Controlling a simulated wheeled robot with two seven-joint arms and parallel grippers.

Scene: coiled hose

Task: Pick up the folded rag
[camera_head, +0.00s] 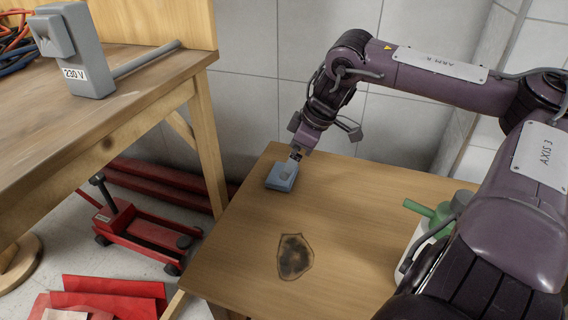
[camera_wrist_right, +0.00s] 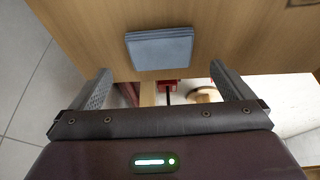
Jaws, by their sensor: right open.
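The folded rag (camera_head: 282,177) is a flat blue-grey square stack lying near the far left corner of the small wooden table (camera_head: 345,205). It also shows in the right wrist view as a layered grey-blue block (camera_wrist_right: 160,47), centred ahead of the fingers. My right gripper (camera_head: 296,154) is right beside the rag in the head view, at its far side. In the right wrist view my right gripper (camera_wrist_right: 160,67) has its two fingers spread wide, with nothing between them and the rag beyond the tips. My left gripper is not in view.
A dark stain (camera_head: 294,257) marks the table. A white and green bottle (camera_head: 434,226) stands at its right, partly behind my right arm. A workbench (camera_head: 130,85) with a grey 230 V box (camera_head: 72,50) is at left. A red floor jack (camera_head: 140,228) sits below.

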